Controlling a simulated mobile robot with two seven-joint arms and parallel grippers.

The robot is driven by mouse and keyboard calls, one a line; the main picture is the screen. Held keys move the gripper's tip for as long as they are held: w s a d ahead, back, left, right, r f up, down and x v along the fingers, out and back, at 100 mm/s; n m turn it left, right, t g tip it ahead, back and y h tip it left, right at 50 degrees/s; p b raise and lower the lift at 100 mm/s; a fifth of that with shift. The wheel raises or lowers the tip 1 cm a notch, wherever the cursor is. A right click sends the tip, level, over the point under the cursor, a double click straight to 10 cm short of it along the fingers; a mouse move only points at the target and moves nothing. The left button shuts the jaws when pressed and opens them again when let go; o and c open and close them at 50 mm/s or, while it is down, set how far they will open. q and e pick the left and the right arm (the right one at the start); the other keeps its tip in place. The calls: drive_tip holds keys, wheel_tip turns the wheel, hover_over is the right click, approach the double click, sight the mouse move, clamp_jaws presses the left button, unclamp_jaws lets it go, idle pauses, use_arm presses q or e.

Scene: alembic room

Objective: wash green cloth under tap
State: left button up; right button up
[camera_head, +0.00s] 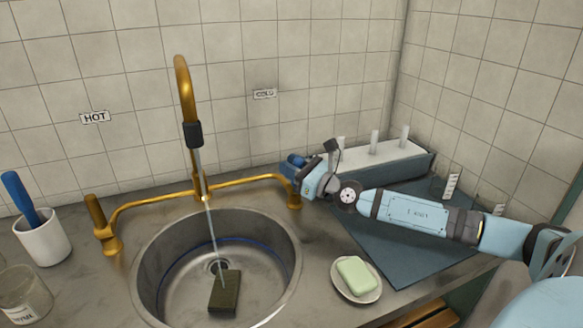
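A dark olive-green folded cloth (225,293) lies at the bottom of the round steel sink (152,262), by the drain. The brass tap (183,85) arches over the sink with a black nozzle. A thin stream of water (211,225) runs from it down to the cloth's upper edge. My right gripper (294,170) is at the right end of the brass pipe, at the tap handle on the cold side. It hides most of that handle, and its fingers are too small and covered to tell open from shut. My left gripper is not in view.
A brass handle (97,215) stands at the left, under the HOT label (95,117). A white cup (45,243) and a glass jar (22,298) stand left of the sink. Green soap on a dish (343,289), a dark mat (385,250) and a rack (390,162) are at the right.

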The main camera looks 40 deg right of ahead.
drive_tip(key=o, duration=0.4)
drive_tip(key=shift+o, duration=0.2)
drive_tip(key=shift+s+d+f, duration=0.15)
drive_tip(key=shift+s+f, duration=0.1)
drive_tip(key=shift+s, duration=0.3)
drive_tip(key=shift+r+b+v, duration=0.2)
drive_tip(key=shift+b+v, duration=0.25)
drive_tip(key=shift+v, duration=5.85)
